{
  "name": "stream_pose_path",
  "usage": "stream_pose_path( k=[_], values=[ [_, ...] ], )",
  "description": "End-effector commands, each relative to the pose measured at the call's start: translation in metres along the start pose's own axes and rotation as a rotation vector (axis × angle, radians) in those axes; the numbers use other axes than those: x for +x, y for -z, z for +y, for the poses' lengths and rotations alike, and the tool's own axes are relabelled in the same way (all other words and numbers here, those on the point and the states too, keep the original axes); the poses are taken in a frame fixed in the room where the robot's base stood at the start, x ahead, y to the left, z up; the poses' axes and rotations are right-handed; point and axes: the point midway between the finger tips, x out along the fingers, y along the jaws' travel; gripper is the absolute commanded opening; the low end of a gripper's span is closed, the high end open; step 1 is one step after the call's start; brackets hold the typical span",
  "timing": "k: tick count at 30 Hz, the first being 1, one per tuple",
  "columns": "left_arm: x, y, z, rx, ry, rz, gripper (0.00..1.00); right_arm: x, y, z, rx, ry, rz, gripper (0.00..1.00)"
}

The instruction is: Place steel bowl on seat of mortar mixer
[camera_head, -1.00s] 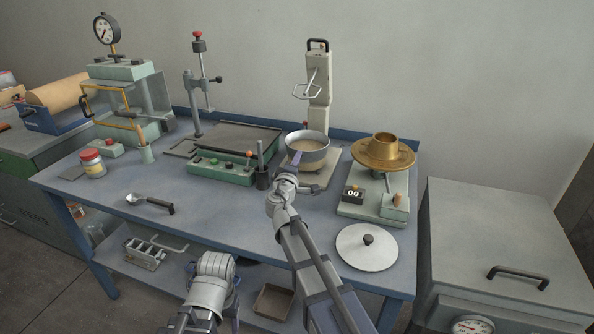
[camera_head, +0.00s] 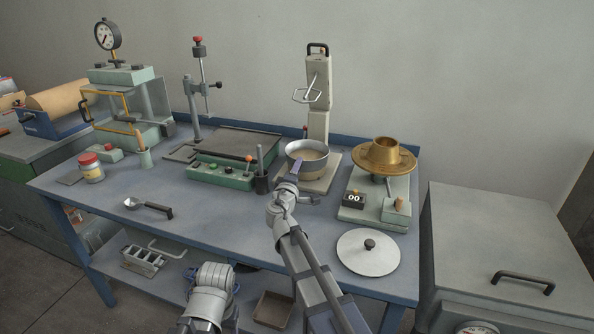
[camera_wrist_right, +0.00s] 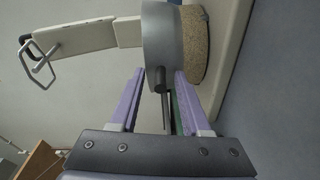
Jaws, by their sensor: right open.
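The steel bowl (camera_head: 307,168) stands at the mortar mixer (camera_head: 318,124), under its head and wire beater, with tan material inside. In the right wrist view the bowl (camera_wrist_right: 162,45) appears turned sideways. My right gripper (camera_head: 293,174) is in front of the bowl. In the wrist view its purple fingers (camera_wrist_right: 160,76) are open, either side of the bowl's thin dark handle (camera_wrist_right: 166,112). Whether a finger touches the handle is unclear. My left arm shows at the bottom, but its gripper does not.
A brass flow table (camera_head: 386,158) stands right of the mixer, with a round lid (camera_head: 368,254) in front. A green device (camera_head: 221,172) and a dark cup with a rod (camera_head: 262,183) are left of the mixer. A spoon (camera_head: 150,207) lies front left; the bench's front middle is clear.

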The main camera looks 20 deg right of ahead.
Motion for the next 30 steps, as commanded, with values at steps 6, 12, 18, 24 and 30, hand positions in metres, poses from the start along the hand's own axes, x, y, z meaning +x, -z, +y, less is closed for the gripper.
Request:
stream_pose_path(
  k=[6,12,18,24,30],
  values=[
    [-0.003,0.0,0.0,0.0,0.0,0.0,0.63,-0.011,0.0,0.003,0.0,0.0,0.001,0.47],
    [-0.004,0.0,0.0,0.0,0.0,0.0,0.63,-0.053,-0.001,0.003,0.0,0.0,0.004,0.47],
    [-0.004,0.0,0.0,0.0,0.0,0.0,0.63,-0.091,-0.001,0.003,0.0,0.0,0.002,0.47],
    [-0.005,0.0,-0.001,0.0,0.0,0.0,0.63,-0.114,0.0,0.003,0.0,0.0,0.001,0.47],
    [-0.005,0.0,-0.001,0.0,0.0,0.0,0.63,-0.121,0.001,0.002,0.0,0.0,0.001,0.47]
  ],
)
